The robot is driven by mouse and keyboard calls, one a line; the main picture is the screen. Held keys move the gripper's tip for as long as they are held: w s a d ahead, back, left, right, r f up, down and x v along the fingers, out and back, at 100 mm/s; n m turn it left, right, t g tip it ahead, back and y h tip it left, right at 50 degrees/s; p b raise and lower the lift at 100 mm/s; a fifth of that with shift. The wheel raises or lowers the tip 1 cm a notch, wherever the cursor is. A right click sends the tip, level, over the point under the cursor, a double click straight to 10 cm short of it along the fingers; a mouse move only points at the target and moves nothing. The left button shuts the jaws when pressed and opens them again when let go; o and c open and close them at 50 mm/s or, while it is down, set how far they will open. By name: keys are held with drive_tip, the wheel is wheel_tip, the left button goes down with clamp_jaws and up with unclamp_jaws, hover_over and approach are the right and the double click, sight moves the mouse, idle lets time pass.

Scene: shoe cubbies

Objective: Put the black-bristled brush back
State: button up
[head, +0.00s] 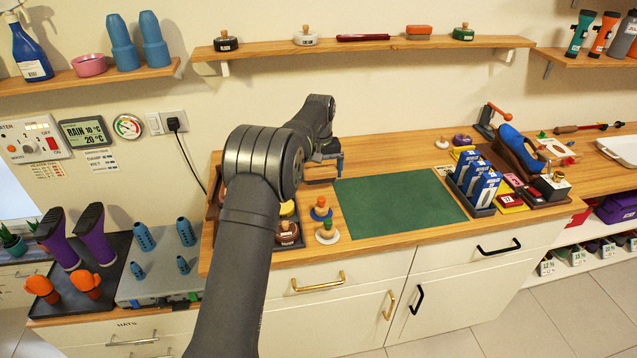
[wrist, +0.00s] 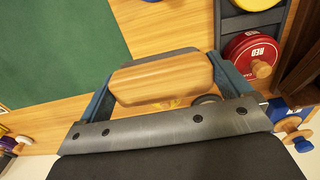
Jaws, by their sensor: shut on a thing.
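My gripper (wrist: 162,88) is shut on a wooden-backed brush (wrist: 160,82) in the wrist view, one finger on each side of the block. A dark edge shows along the block's far side; most of the bristles are hidden, so their colour is hard to tell. In the head view, my gripper (head: 335,162) is over the back of the wooden counter, near the left back corner of the green mat (head: 400,205). My arm hides part of the held brush there. The mat also shows at the left of the wrist view (wrist: 50,50).
Beside the gripper, a dark rack (wrist: 228,25) holds round tins, among them a red tin (wrist: 248,55). Small knobbed pieces (head: 320,212) stand left of the mat. Blue boxes (head: 475,185) stand right of it. A wall shelf (head: 370,45) runs above. The mat is clear.

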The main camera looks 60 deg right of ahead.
sight(318, 182)
drive_tip(key=shift+w+f, duration=0.35)
drive_tip(key=shift+f, duration=1.85)
drive_tip(key=shift+f, duration=0.1)
drive_tip(key=o, duration=0.6)
wheel_tip(318, 182, up, 12)
drive_tip(key=shift+r, duration=0.15)
